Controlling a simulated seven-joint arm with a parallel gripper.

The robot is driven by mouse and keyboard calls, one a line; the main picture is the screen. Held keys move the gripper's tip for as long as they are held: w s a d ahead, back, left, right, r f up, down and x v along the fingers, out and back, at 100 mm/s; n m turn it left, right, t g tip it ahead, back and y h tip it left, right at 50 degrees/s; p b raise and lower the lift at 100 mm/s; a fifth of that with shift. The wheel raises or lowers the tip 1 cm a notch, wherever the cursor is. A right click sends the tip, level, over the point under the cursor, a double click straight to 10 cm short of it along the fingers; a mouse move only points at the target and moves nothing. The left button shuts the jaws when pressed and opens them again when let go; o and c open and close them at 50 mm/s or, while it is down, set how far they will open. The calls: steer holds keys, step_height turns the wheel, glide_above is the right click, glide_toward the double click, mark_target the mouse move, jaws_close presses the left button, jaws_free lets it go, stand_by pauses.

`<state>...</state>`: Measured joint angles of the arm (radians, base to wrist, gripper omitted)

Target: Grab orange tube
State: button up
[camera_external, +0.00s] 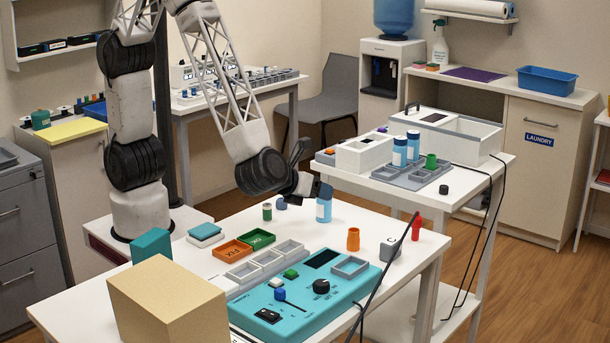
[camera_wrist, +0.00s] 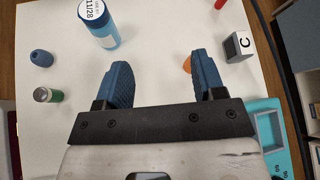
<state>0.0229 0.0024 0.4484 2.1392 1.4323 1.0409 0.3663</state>
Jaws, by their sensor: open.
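In the wrist view only a small part of the orange tube (camera_wrist: 187,65) shows beside the right finger, which hides the rest. My gripper (camera_wrist: 163,85) is open, its two blue fingers apart with bare table between them. In the external view my gripper (camera_external: 312,186) is above the table, up and left of the tube, near a blue-capped bottle (camera_external: 323,206). I see nothing held.
The bottle also shows by the left finger in the wrist view (camera_wrist: 104,28). A grey cube marked C (camera_external: 390,248) and a red tube (camera_external: 416,227) stand right of the orange tube. The teal device (camera_external: 330,298) lies in front. A black cable crosses the right side.

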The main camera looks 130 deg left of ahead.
mark_target(349, 231)
steer(key=w+f+m+t, duration=0.1)
steer(key=w+f, duration=0.1)
steer(key=w+f+m+t, duration=0.1)
steer(key=w+f+m, duration=0.1)
steer(key=f, duration=0.1)
steer(key=w+f+m+t, duration=0.1)
steer(key=w+f+m, duration=0.1)
steer(key=f, duration=0.1)
steer(key=shift+w+d+y, duration=0.15)
steer(key=shift+w+y, duration=0.1)
steer(key=shift+y, duration=0.15)
steer(key=shift+x, duration=1.25)
steer(key=shift+x, duration=2.6)
steer(key=shift+c, duration=0.4)
steer(key=c, duration=0.9)
steer(key=shift+r, duration=0.1)
